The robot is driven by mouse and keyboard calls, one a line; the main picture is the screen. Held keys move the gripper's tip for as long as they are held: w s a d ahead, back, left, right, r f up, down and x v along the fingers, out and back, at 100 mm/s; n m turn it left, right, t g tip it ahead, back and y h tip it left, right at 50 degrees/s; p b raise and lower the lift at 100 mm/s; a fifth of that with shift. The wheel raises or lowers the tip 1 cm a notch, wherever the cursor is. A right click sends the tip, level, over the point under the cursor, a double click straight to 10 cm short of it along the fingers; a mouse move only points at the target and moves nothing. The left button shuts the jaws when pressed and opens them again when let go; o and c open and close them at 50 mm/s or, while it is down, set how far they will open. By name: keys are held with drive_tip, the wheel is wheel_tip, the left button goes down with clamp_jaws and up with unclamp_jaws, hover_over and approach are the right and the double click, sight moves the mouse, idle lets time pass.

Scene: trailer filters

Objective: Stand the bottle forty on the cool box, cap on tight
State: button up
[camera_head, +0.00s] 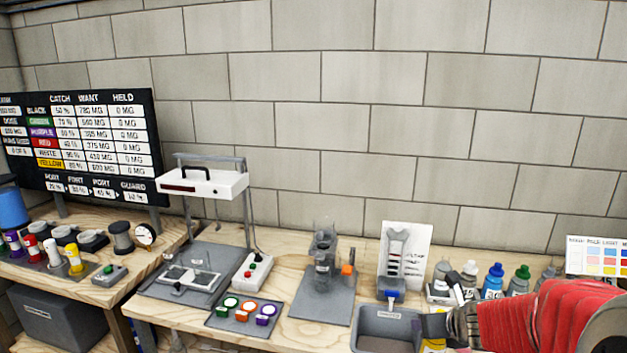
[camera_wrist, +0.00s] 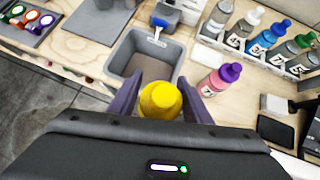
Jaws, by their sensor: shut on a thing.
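My gripper (camera_wrist: 161,92) is shut on a yellow-capped bottle (camera_wrist: 160,100), whose round yellow top shows between the two purple-grey fingers in the wrist view. Its label and lower part are hidden, so I cannot tell whether it is bottle forty. In the head view my gripper (camera_head: 440,326) is at the lower right, by a grey bin, with a bit of yellow (camera_head: 432,345) below it. A pink bottle with a purple cap (camera_wrist: 220,78) stands upright to the right of my gripper, apart from it. I cannot identify the cool box for certain; a dark grey box (camera_head: 62,322) sits under the left bench.
An open grey bin (camera_wrist: 121,63) lies just ahead of my gripper. Several bottles, including a blue one (camera_head: 493,282), stand in a rack at the right.

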drive_tip(key=w+a+f, duration=0.3)
drive_tip(key=w+a, duration=0.7)
drive_tip(key=a, duration=0.2)
drive_tip(key=shift+w+f, duration=0.3)
drive_tip(key=shift+s, duration=0.1)
idle(1.0)
